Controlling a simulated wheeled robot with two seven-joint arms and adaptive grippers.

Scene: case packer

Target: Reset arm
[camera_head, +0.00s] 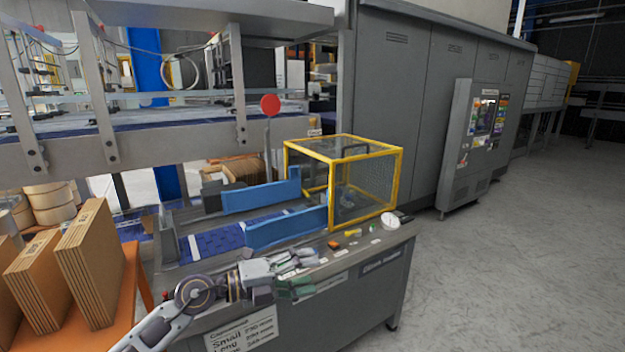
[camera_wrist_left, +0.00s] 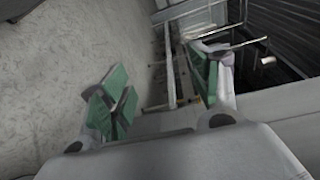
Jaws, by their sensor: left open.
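My left arm comes in from the lower left in the head view. Its gripper (camera_head: 296,274) is held in front of the near side of the case packer's grey control panel (camera_head: 392,238). The gripper is open. In the left wrist view, the two green-padded fingers (camera_wrist_left: 160,95) stand well apart with nothing between them. From the head view I cannot tell whether the fingers touch the machine's front edge. My right arm and gripper do not show in either view.
Flat cardboard stacks (camera_head: 92,262) stand on an orange table (camera_head: 138,296) at left. Blue guides (camera_head: 262,196) and a yellow-framed mesh guard (camera_head: 366,184) sit on the machine. A red round paddle (camera_head: 270,105) rises behind. Open floor (camera_head: 500,265) lies to the right.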

